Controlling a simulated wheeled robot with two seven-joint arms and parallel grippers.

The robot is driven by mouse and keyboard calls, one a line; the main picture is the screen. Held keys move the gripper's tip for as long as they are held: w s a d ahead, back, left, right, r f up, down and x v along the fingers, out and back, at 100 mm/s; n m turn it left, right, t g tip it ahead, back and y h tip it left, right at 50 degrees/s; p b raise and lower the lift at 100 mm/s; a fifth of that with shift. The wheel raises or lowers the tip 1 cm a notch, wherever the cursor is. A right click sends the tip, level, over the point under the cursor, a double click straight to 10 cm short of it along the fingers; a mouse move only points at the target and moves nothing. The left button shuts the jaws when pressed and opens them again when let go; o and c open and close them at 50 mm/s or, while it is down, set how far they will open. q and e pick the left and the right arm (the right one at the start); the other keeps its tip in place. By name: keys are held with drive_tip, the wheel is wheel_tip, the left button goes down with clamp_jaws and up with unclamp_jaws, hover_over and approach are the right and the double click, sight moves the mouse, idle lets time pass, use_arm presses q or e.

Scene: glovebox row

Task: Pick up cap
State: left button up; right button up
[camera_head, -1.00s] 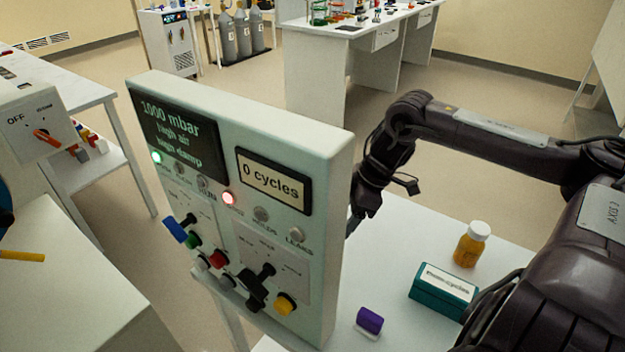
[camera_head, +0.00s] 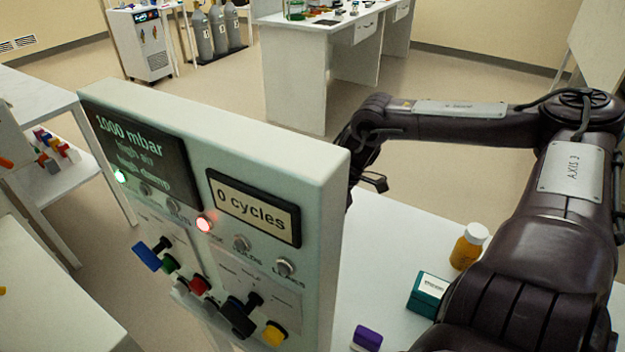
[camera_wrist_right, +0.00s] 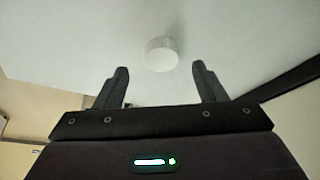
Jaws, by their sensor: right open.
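A small white round piece that looks like the cap (camera_wrist_right: 161,54) lies on a pale surface in the right wrist view. My right gripper (camera_wrist_right: 158,68) is open and empty, its two dark fingers pointing toward the cap, which appears between and just beyond the fingertips. I cannot tell the exact distance. My left gripper is not in view.
The tall control panel (camera_head: 330,190) with knobs and displays stands close in front. A teal box (camera_head: 428,294) and a purple block (camera_head: 367,338) are on the white table (camera_head: 400,235), near my right arm. Another bench (camera_head: 290,60) stands farther back.

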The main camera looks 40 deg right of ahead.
drive_tip(key=shift+x, duration=1.05)
drive_tip(key=shift+w+a+f, duration=0.15)
drive_tip(key=shift+a+f, duration=0.05)
drive_tip(key=shift+f, duration=0.35)
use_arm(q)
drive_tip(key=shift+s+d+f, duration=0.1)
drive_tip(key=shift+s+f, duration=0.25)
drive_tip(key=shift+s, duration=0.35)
use_arm(e)
drive_tip(key=shift+c, duration=0.4)
drive_tip(key=c, duration=0.9)
drive_tip(key=shift+c, duration=0.2)
